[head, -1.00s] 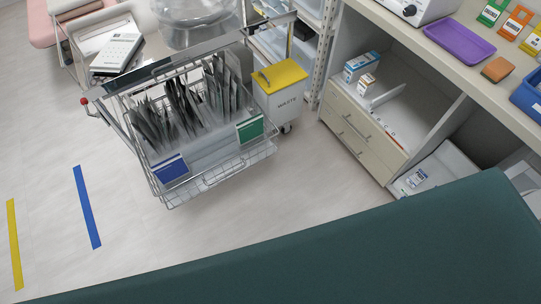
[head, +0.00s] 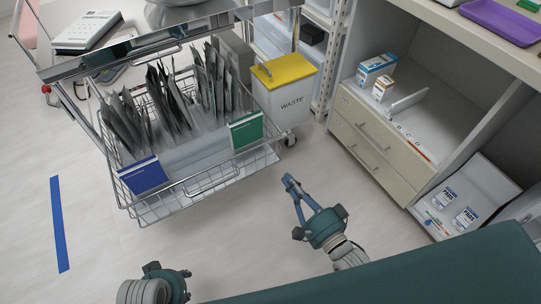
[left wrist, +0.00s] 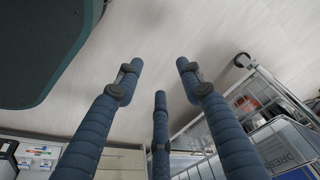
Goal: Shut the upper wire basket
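The upper wire basket (head: 211,187) is pulled out from under the steel top of a trolley. It holds several grey pouches, with a blue card (head: 143,175) and a green card (head: 246,130) at its front. My right gripper (head: 290,184) is in front of the basket, to the right, apart from it and empty; its finger spread is unclear.
A waste bin (head: 288,105) with a yellow lid stands right of the basket. A cabinet with drawers (head: 371,146) is further right. A dark green padded surface (head: 440,275) crosses the near edge. The floor before the basket is clear.

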